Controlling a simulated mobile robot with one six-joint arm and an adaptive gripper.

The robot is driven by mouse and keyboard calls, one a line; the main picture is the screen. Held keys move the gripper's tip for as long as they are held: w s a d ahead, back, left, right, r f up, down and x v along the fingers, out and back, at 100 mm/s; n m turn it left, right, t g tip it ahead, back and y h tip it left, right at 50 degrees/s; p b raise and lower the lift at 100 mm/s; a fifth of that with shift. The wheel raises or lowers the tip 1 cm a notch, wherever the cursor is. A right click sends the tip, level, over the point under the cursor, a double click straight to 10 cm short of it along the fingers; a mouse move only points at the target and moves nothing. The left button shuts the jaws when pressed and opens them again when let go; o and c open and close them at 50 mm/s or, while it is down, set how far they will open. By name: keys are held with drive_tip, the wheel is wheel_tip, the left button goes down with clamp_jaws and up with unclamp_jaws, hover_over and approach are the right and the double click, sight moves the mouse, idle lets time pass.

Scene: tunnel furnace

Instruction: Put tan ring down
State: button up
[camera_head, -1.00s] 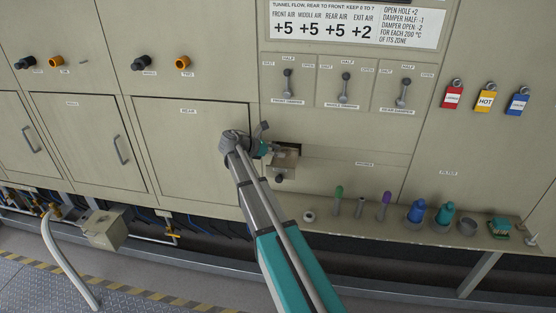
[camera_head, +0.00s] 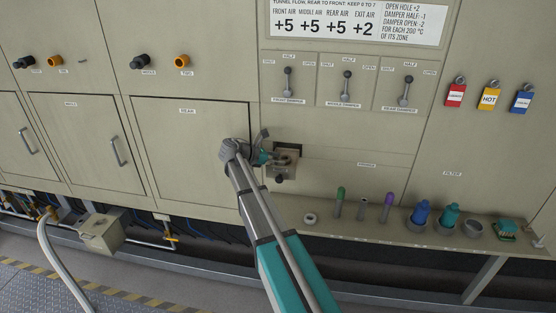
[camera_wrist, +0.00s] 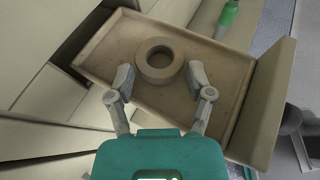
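The tan ring (camera_wrist: 160,61) lies flat in a shallow tan tray (camera_wrist: 95,58) in the wrist view. My gripper (camera_wrist: 160,68) is open, with one finger on each side of the ring. A narrow gap shows between each fingertip and the ring, so the fingers seem apart from it. In the head view my gripper (camera_head: 268,157) reaches from the left to the small drawer-like tray (camera_head: 290,149) on the panel front. The ring cannot be made out clearly in the head view.
A shelf (camera_head: 345,226) below the tray holds a pale ring (camera_head: 310,218), green and purple-topped tools, blue and teal bottles (camera_head: 420,213) and a cup (camera_head: 472,228). Damper levers (camera_head: 347,87) are above. A wall rises at the tray's right end in the wrist view.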

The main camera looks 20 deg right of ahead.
drive_tip(key=shift+o, duration=0.7)
drive_tip(key=shift+r, duration=0.15)
drive_tip(key=shift+a+r+p, duration=0.1)
drive_tip(key=shift+p, duration=0.2)
drive_tip(key=p+v, duration=0.4)
drive_tip(key=v, duration=0.7)
drive_tip(key=shift+a+r, duration=0.15)
drive_tip(key=shift+a, duration=0.2)
